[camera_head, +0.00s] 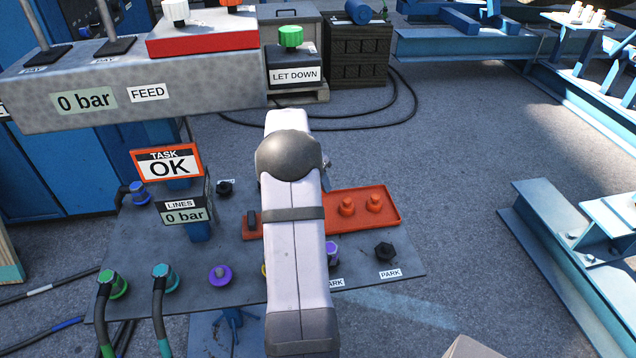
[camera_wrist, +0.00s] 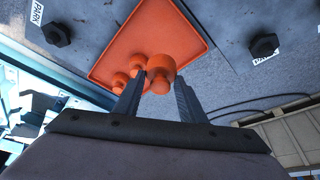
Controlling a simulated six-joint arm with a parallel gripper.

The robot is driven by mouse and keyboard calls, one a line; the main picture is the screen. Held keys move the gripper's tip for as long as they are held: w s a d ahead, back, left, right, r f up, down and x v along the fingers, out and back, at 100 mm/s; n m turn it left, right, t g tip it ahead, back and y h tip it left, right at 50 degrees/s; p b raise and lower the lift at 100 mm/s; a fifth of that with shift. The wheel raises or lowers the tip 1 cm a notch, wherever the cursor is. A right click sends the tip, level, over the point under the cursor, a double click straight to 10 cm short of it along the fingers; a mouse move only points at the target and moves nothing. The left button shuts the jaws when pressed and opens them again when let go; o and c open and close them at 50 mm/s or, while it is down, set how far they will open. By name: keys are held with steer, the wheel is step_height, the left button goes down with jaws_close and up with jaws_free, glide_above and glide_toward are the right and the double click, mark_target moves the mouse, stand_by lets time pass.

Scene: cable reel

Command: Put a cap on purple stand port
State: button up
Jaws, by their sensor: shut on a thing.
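My gripper (camera_wrist: 158,84) is shut on an orange cap (camera_wrist: 161,66) in the wrist view, one finger on each side of it. The orange tray (camera_wrist: 113,50) lies beyond it, with two more orange caps (camera_wrist: 119,83) standing on it. In the head view, my arm hides the gripper and the held cap; the tray (camera_head: 391,193) and its two caps (camera_head: 347,206) show to the right of the arm. A purple fitting (camera_head: 220,275) sits on the grey panel left of the arm. Another purple fitting (camera_head: 333,251) is partly hidden beside the arm.
The grey panel (camera_head: 240,240) also carries green (camera_head: 117,284) and teal (camera_head: 165,276) hose connectors, and a dark PARK fitting (camera_head: 384,253). An upright TASK OK sign (camera_head: 168,164) stands at the left. Blue steel frames (camera_head: 560,240) stand at the right; the floor between is open.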

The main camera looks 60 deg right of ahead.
steer(key=w+a+p, duration=0.2)
steer(key=a+p, duration=0.1)
steer(key=a, duration=0.8)
steer(key=w+a+r+p, duration=0.1)
steer(key=w+a+p, duration=0.2)
steer(key=a, duration=0.8)
steer(key=w+a+r+p, duration=0.1)
steer(key=w+a+p, duration=0.1)
steer(key=a, duration=0.9)
steer(key=shift+w+a+r+p, duration=0.15)
steer(key=shift+w+a+p, duration=0.2)
steer(key=shift+a+p, duration=0.1)
steer(key=shift+f+b, duration=2.05)
steer(key=shift+f, duration=1.7)
steer(key=shift+f+b, duration=0.65)
steer(key=shift+b, duration=0.1)
steer(key=shift+d+b, duration=0.1)
steer(key=shift+b, duration=0.6)
